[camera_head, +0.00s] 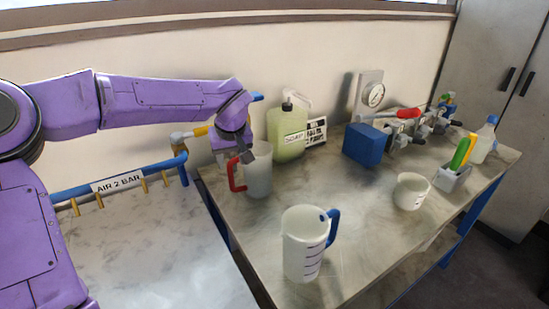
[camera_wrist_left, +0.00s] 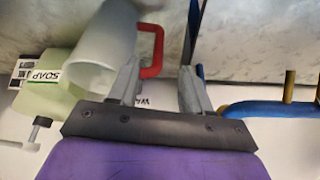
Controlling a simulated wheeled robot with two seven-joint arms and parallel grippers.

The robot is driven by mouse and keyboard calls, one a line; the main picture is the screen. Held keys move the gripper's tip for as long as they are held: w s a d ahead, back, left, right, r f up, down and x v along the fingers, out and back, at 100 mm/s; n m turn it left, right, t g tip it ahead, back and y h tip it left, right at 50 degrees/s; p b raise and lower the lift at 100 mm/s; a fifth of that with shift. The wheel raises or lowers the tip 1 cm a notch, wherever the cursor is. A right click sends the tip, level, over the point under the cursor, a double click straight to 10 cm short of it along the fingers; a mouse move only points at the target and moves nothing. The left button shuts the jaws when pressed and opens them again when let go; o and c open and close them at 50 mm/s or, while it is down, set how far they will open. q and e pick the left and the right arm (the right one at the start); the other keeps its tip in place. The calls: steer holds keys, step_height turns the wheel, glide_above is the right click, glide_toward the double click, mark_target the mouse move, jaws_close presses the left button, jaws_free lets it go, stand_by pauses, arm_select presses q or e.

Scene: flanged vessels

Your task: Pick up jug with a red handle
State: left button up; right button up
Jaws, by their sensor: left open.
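The jug with a red handle (camera_head: 258,172) stands upright on the table, near its left back edge. Its red handle (camera_head: 234,174) faces left. My left gripper (camera_head: 236,156) is at the jug's handle side, open, with its fingers pointing down. In the left wrist view the white jug (camera_wrist_left: 105,48) is at the upper left. Its red handle (camera_wrist_left: 157,42) shows between and just beyond the open fingers of the gripper (camera_wrist_left: 160,68). The left finger there overlaps the jug's edge; contact cannot be told. My right gripper is not in view.
A jug with a blue handle (camera_head: 303,245) stands at the front. A green soap bottle (camera_head: 288,138) is close behind the red-handled jug. A blue pipe (camera_head: 120,181) runs at left.

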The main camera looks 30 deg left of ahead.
mark_target(231, 175)
arm_select(q)
steer(key=x, duration=0.9)
steer(key=shift+w+a, duration=0.15)
steer(key=shift+w, duration=0.25)
steer(key=shift+a+f, duration=0.25)
steer(key=shift+f, duration=0.15)
steer(key=shift+r, duration=0.1)
jaws_close()
